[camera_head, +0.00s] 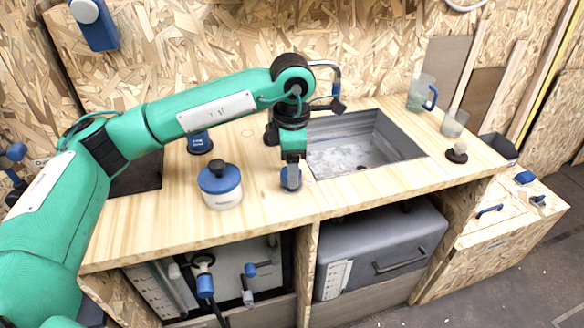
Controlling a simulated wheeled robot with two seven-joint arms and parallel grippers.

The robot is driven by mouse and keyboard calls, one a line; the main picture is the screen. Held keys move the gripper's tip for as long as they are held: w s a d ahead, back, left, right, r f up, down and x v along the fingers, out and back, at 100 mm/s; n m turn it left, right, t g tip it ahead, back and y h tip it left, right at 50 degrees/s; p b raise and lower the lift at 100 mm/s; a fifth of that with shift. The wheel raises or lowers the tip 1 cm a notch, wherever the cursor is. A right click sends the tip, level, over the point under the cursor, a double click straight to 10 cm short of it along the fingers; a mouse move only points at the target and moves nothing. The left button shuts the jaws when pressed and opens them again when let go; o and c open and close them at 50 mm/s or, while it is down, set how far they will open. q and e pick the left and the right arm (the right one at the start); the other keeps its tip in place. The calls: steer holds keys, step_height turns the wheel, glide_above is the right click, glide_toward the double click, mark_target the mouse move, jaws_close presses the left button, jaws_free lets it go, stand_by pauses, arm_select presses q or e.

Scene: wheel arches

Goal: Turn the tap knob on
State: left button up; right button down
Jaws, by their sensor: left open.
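The tap (337,78) stands behind the sink (350,143), and its grey spout arches toward the basin. My left arm hides the tap's base. A dark piece (271,133) shows just left of my wrist; I cannot tell whether it is the tap knob. My left gripper (291,172) points down over the counter at the sink's left front corner. It is open, with its fingers close to a small blue item (291,180) that they partly cover. I cannot tell whether they touch it. My right gripper is out of view.
On the wooden counter (270,208) stand a white pot with a blue lid (220,187) and a blue cup (199,142). A jug (420,92), a glass (454,123) and a dark stopper-like item (457,153) are at the right. The counter's front edge is clear.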

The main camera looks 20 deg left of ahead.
arm_select(q)
step_height(320, 180, up, 12)
steer(key=shift+r, duration=0.25)
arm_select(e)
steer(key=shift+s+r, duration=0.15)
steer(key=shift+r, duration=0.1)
